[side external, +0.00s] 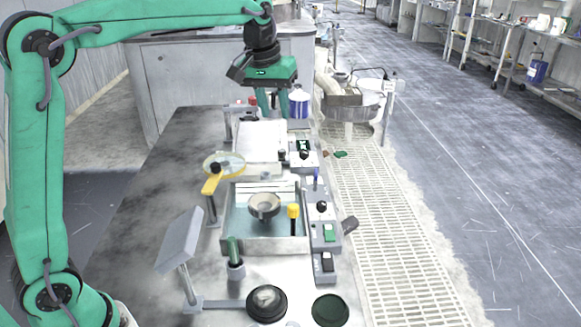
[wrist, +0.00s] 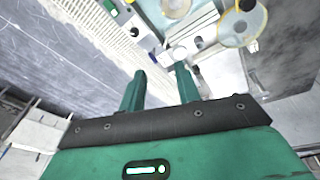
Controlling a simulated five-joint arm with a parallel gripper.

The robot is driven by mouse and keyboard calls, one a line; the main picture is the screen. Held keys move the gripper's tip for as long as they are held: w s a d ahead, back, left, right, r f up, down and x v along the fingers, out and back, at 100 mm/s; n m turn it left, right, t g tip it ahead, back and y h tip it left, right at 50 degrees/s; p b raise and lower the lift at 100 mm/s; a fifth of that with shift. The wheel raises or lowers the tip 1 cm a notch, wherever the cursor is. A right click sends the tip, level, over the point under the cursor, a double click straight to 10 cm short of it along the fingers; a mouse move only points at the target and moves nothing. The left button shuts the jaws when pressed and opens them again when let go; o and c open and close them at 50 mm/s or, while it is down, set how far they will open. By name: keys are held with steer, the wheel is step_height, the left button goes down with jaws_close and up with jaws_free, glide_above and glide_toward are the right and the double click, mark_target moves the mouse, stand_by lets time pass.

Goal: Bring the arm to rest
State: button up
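My arm reaches from the left of the side external view across to the far end of the bench. My green gripper (side external: 270,98) hangs there, pointing down, above the back of the machine line. In the wrist view my gripper (wrist: 160,78) has its two green fingers apart, with nothing between them. Small bottles with red and blue parts stand behind or beside the fingertips in the side external view; whether they touch cannot be told.
The bench (side external: 150,200) carries a polishing basin (side external: 265,241), a yellow-rimmed magnifier (side external: 224,165), a tilted grey panel (side external: 180,240) and two dark round platens (side external: 330,309) in front. A metal sink (side external: 349,105) stands behind right. The bench's left side is bare.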

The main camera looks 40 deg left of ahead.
steer(key=s+m+t, duration=0.2)
steer(key=s, duration=1.2)
steer(key=s+f+m+t, duration=0.1)
steer(key=s+f, duration=0.5)
steer(key=s, duration=0.7)
steer(key=shift+a+f+m, duration=0.15)
steer(key=shift+a+m, duration=0.3)
steer(key=shift+m, duration=0.25)
stand_by(1.8)
steer(key=w+r+n+g, duration=0.15)
steer(key=w+r, duration=0.25)
steer(key=w, duration=0.7)
steer(key=w+r+n+g, duration=0.1)
steer(key=w+r+n, duration=0.15)
steer(key=w, duration=0.95)
steer(key=w+f+n+g, duration=0.1)
steer(key=w+f, duration=0.4)
steer(key=w, duration=0.1)
steer(key=w+d+f+n+g, duration=0.1)
steer(key=w+f, duration=0.3)
steer(key=w, duration=0.2)
steer(key=w+d+f+n+g, duration=0.1)
steer(key=w+f, duration=0.4)
steer(key=w, duration=0.1)
steer(key=shift+w+f+n, duration=0.3)
steer(key=shift+f, duration=0.05)
